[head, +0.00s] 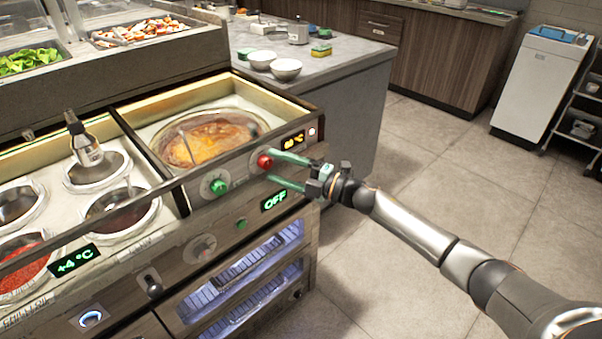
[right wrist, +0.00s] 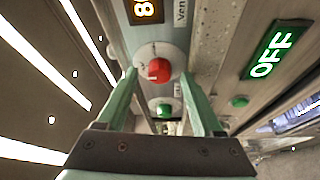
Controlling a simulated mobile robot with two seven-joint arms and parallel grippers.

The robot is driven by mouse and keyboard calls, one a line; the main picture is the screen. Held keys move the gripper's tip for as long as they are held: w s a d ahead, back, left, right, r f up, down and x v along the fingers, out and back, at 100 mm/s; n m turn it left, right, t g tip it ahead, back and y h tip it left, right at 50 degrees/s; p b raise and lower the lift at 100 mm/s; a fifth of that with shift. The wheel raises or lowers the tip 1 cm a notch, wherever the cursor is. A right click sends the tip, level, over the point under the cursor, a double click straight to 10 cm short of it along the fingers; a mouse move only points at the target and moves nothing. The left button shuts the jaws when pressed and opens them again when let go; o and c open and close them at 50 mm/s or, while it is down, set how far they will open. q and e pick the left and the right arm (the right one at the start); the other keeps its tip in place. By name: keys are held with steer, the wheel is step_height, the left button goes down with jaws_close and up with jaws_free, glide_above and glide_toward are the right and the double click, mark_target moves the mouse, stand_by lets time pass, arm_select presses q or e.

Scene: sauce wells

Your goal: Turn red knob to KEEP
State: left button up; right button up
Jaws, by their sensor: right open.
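The red knob (head: 264,161) sits on the front panel of the sauce counter, just left of a small display with orange digits. In the right wrist view the red knob (right wrist: 158,70) lies ahead, between and just beyond my right gripper's fingers. My right gripper (head: 278,170) is open, its two green fingers on either side of the knob; I cannot tell whether they touch it. The word KEEP is not readable in either view. A green OFF display (head: 274,201) is below the knob. My left gripper is not in view.
A green knob (head: 215,185) is to the left on the same panel, with a green button (head: 241,223) below. A round sauce well (head: 208,140) is behind the panel. Lit drawers (head: 240,278) are underneath. Open floor (head: 430,165) lies to the right.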

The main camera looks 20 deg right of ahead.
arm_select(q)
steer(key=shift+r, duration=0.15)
arm_select(e)
steer(key=v, duration=1.1)
steer(key=shift+s+d, duration=0.15)
steer(key=shift+d, duration=0.1)
steer(key=s+a+f+m+t+h, duration=0.2)
steer(key=s+a+f+m+h, duration=0.45)
steer(key=f+m, duration=0.45)
steer(key=s+a+f+m+g+h, duration=0.1)
steer(key=s+a+f+m+g, duration=0.3)
steer(key=s, duration=0.4)
steer(key=s+a+f+m+g+h, duration=0.2)
steer(key=s+a+f+m+g, duration=0.1)
steer(key=s+f+m, duration=0.5)
arm_select(q)
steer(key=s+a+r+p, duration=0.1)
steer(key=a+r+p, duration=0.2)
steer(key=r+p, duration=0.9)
steer(key=p, duration=0.5)
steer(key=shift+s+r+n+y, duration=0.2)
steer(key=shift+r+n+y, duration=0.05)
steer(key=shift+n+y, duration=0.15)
arm_select(e)
step_height(320, 180, up, 13)
steer(key=s+d, duration=0.2)
steer(key=shift+s+d+r+h, duration=0.15)
steer(key=shift+s+d+h, duration=0.15)
steer(key=shift+s+h, duration=0.1)
